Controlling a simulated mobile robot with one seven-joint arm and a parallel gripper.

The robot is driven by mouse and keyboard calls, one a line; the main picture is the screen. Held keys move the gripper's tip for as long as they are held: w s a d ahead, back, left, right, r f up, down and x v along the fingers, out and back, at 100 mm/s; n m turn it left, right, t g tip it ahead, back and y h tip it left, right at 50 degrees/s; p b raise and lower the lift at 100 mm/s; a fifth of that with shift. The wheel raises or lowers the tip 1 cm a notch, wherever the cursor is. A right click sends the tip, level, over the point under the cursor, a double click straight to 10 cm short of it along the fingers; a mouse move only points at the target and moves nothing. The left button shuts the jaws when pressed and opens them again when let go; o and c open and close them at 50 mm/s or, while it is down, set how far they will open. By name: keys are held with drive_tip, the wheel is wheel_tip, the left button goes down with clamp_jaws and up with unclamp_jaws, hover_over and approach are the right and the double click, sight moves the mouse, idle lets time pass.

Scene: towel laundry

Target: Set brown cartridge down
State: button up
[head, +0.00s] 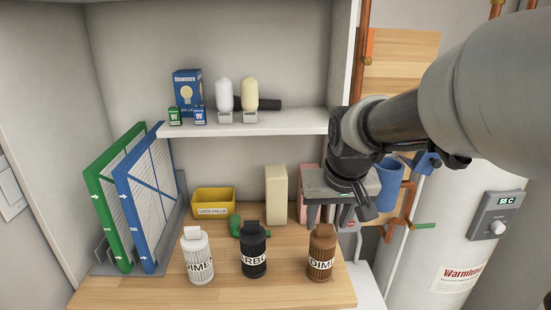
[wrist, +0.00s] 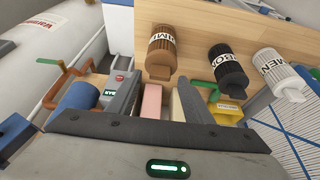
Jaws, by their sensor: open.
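The brown cartridge (head: 321,253) stands upright on the wooden counter, at the right of a row, its pale label facing the head camera. It also shows in the wrist view (wrist: 161,55), beyond the fingertips and apart from them. My gripper (head: 352,195) is open and empty, above and behind the brown cartridge, to its right in the head view. In the wrist view, my gripper (wrist: 158,88) has a wide gap between its fingers. The black cartridge (head: 253,252) and the white cartridge (head: 197,257) stand to the left of the brown one.
A grey box with a red button (wrist: 118,92) is close to my gripper. Cream (head: 276,194) and pink blocks, a yellow bin (head: 213,203) and a green item (head: 243,229) stand behind the cartridges. A shelf (head: 250,123) hangs above. Filters stand left; a white tank (head: 450,230) stands right.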

drive_tip(key=p+v, duration=0.1)
drive_tip(key=v, duration=0.9)
drive_tip(key=s+f+t, duration=0.1)
drive_tip(key=s+f, duration=0.3)
drive_tip(key=s, duration=0.9)
drive_tip(key=shift+d, duration=0.15)
